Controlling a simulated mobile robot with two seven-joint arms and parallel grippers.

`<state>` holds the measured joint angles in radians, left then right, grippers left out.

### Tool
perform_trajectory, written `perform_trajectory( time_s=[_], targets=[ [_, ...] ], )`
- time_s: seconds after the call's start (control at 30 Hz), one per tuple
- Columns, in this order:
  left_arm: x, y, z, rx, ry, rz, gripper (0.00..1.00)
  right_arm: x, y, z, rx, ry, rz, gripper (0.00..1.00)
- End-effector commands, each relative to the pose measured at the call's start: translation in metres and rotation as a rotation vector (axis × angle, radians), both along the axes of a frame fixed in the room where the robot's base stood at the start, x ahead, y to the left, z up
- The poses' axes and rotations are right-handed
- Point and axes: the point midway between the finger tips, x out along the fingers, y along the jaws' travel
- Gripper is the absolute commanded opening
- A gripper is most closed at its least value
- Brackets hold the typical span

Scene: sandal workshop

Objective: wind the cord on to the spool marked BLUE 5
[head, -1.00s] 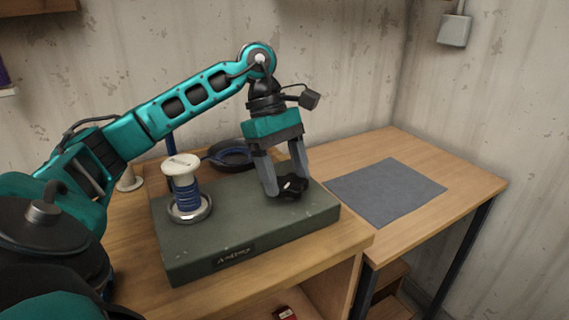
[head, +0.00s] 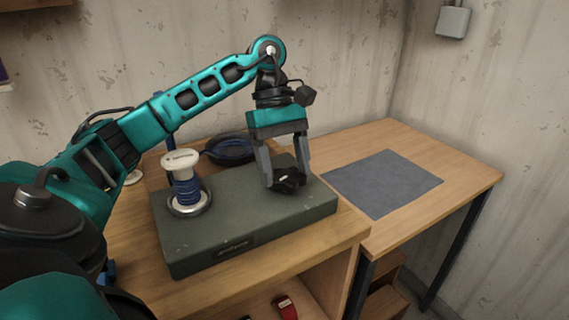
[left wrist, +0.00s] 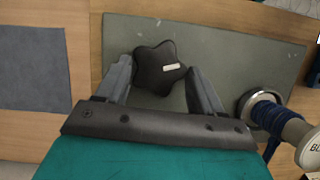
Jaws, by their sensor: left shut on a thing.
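A white spool (head: 181,161) stands upright on a metal cup (head: 190,209) on the left of a dark green box (head: 240,213). Blue cord (head: 186,189) is wound around its core. In the left wrist view the spool's top (left wrist: 309,148) shows part of a label, "BLU"; the number is cut off. My left gripper (head: 284,182) is shut on a black star-shaped knob (left wrist: 160,68) on the right of the box, with a finger on each side of it. My right gripper is not in view.
A dark round dish (head: 231,149) with blue in it lies behind the box. A grey mat (head: 382,183) lies on the bare right tabletop. A red object (head: 286,308) is on the shelf below. A grey wall box (head: 453,21) hangs at upper right.

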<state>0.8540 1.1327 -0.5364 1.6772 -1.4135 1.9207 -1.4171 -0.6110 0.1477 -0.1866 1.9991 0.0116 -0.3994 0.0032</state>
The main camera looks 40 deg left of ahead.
Motion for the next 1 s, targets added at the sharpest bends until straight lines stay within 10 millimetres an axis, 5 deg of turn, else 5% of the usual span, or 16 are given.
perform_trajectory(
  time_s=[0.03,0.07,0.3,0.67,1.0],
  targets=[
    [0.001,0.000,0.001,-0.001,-0.005,0.002,0.37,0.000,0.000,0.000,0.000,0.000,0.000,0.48],
    [0.001,0.000,0.001,-0.001,-0.005,0.002,0.69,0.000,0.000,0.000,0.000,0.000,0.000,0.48],
    [0.000,0.000,0.000,0.000,-0.003,0.002,0.92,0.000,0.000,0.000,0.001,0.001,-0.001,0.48],
    [0.001,0.002,0.007,0.001,-0.001,0.003,0.93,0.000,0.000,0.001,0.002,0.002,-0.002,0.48],
    [0.009,0.025,0.072,0.002,-0.004,0.005,0.93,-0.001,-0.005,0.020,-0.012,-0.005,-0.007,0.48]
  ],
)
